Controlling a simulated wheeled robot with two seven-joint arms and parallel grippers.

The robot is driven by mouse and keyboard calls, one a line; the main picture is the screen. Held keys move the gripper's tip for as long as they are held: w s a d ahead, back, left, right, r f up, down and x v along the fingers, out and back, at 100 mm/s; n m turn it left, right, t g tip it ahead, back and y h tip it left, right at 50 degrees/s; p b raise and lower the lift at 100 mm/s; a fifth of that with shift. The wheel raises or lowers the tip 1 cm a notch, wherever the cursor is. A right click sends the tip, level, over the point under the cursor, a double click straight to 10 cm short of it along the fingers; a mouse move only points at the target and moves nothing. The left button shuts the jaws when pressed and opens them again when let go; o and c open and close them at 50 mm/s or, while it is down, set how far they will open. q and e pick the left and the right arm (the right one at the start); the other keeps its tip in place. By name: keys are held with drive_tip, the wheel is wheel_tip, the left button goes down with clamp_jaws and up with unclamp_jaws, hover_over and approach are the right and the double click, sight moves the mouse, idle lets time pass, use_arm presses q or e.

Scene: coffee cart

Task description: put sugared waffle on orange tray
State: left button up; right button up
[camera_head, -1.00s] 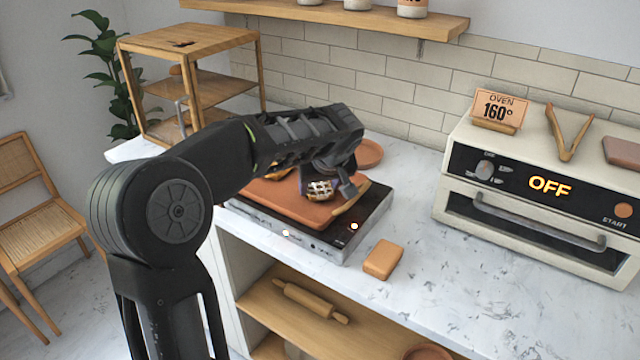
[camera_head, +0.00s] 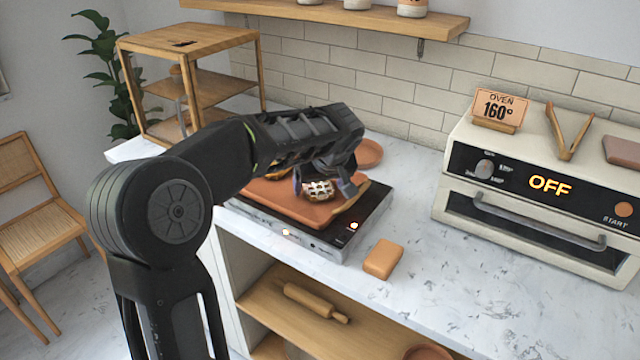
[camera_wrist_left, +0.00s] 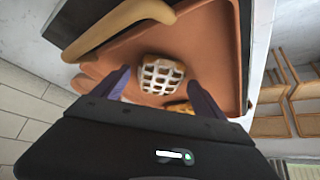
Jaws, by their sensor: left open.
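The sugared waffle (camera_head: 318,190), with a pale white grid on top, lies on the orange tray (camera_head: 285,203), which sits on a black-topped hot plate. In the left wrist view the sugared waffle (camera_wrist_left: 160,76) lies flat on the tray (camera_wrist_left: 205,50), just ahead of my fingers. My left gripper (camera_head: 325,188) is low over the tray. In the left wrist view its two purple fingers (camera_wrist_left: 157,88) are apart, one on each side of the waffle's near edge, with nothing clamped between them. A second, golden waffle (camera_wrist_left: 180,107) is partly hidden by the gripper. My right gripper is not visible.
An orange block (camera_head: 383,260) lies on the counter in front of the hot plate (camera_head: 345,240). A white oven (camera_head: 540,200) stands at right, a wooden shelf stand (camera_head: 190,45) at back left.

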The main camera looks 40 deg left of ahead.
use_arm(q)
drive_tip(key=v, duration=1.2)
drive_tip(key=shift+b, duration=0.45)
drive_tip(key=shift+r, duration=0.15)
